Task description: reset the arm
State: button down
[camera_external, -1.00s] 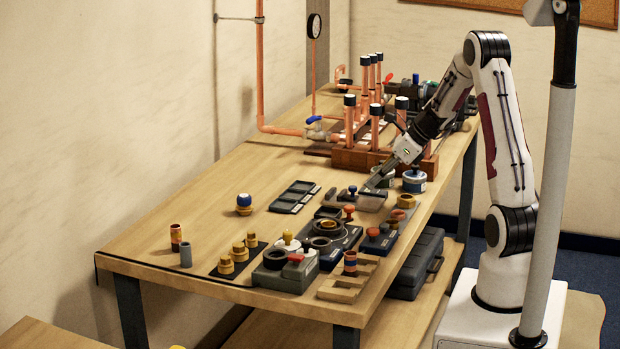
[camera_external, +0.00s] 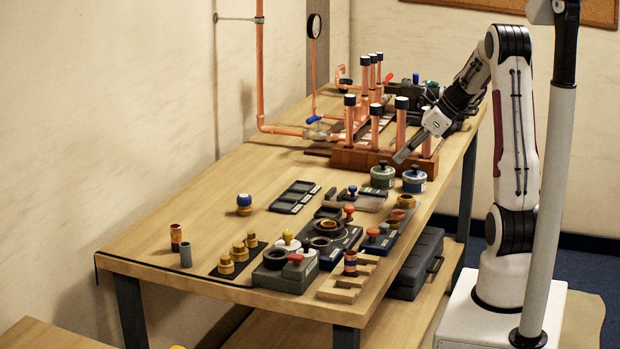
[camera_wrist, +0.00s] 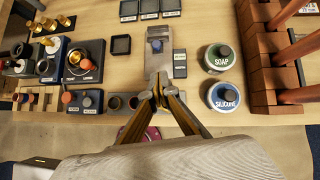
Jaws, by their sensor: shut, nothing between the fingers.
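My gripper (camera_external: 402,155) is raised above the right part of the table (camera_external: 218,187), in front of the wooden block with copper pipes. Its fingers are shut and empty. In the wrist view the fingertips (camera_wrist: 160,78) meet over a grey tray (camera_wrist: 160,57) with a dark blue knob. The soap pot (camera_external: 383,175) and the silicone pot (camera_external: 414,179) stand on the table below and beside the fingers. Both also show to the right of the fingers in the wrist view.
The wooden rack (camera_external: 380,160) with upright black-capped copper pipes stands close behind my gripper. Several fixtures and small trays (camera_external: 296,196) fill the table's middle and front. A grey post (camera_external: 548,220) stands in front of my arm. The table's left side is mostly bare.

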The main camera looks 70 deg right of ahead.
dwell(0.7)
jog(key=s+a+f+n+g, duration=0.2)
jog(key=s+a+f+n, duration=0.15)
jog(key=n, duration=0.35)
jog(key=s+a+r+n, duration=0.3)
jog(key=a+n, duration=0.6)
jog(key=a, duration=0.1)
jog(key=s+a+r+n, duration=0.3)
jog(key=a+n, duration=0.6)
jog(key=a, duration=0.2)
jog(key=s+a+r+n+h, duration=0.1)
jog(key=s+a+r+n, duration=0.2)
jog(key=a+n, duration=0.6)
jog(key=shift+s+a+r, duration=0.3)
jog(key=shift+s+a, duration=0.15)
jog(key=shift+a, duration=0.65)
